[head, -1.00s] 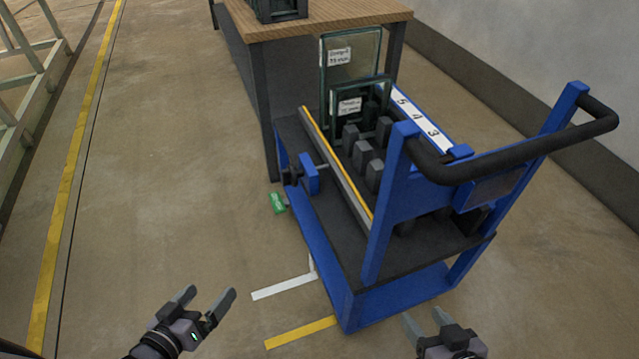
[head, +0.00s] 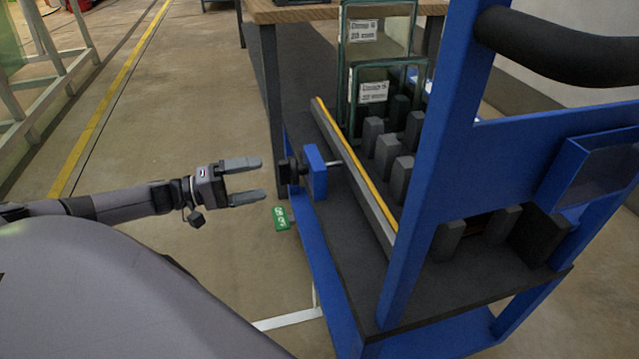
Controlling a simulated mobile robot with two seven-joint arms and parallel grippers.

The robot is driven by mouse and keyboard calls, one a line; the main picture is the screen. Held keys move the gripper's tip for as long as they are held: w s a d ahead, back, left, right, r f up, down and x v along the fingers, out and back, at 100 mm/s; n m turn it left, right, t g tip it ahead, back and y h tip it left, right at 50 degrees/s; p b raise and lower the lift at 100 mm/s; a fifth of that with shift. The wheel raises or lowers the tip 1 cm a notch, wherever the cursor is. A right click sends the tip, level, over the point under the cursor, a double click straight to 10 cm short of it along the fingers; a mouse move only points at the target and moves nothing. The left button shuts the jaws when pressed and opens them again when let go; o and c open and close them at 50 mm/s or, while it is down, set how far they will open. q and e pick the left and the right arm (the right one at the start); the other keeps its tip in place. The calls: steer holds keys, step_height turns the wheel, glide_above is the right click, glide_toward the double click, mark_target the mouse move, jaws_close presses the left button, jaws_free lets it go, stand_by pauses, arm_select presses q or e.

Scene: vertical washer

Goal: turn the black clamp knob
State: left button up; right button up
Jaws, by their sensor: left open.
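The black clamp knob (head: 286,171) sits on the left side of the blue cart, on a screw through a blue bracket (head: 315,172). The screw's rod runs right from the bracket to the yellow-edged rail (head: 352,170). My left gripper (head: 262,179) is open and empty, just left of the knob. Its two fingers point right at the knob, one above and one below its height in the picture. There seems to be a small gap between fingertips and knob. My right gripper is out of view.
The blue cart's upright (head: 435,150) and black handle (head: 560,45) stand close at right. Two labelled glass panes (head: 376,50) stand among dark blocks on the cart. A wooden-topped table (head: 290,12) is behind. A green object (head: 281,218) lies below the knob.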

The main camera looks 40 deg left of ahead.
mark_target(285, 185)
arm_select(q)
steer(key=b+x, duration=0.2)
steer(key=x, duration=0.4)
steer(key=shift+w+r, duration=0.1)
steer(key=shift+w, duration=0.15)
steer(key=shift+w+d+b, duration=0.3)
steer(key=shift+w, duration=0.15)
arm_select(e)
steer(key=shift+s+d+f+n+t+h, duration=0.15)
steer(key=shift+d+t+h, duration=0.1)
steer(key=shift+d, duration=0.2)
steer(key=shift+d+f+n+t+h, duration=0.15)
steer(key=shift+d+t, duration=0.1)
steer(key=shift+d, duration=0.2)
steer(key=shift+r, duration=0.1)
arm_select(q)
steer(key=shift+r, duration=0.1)
steer(key=c, duration=1.1)
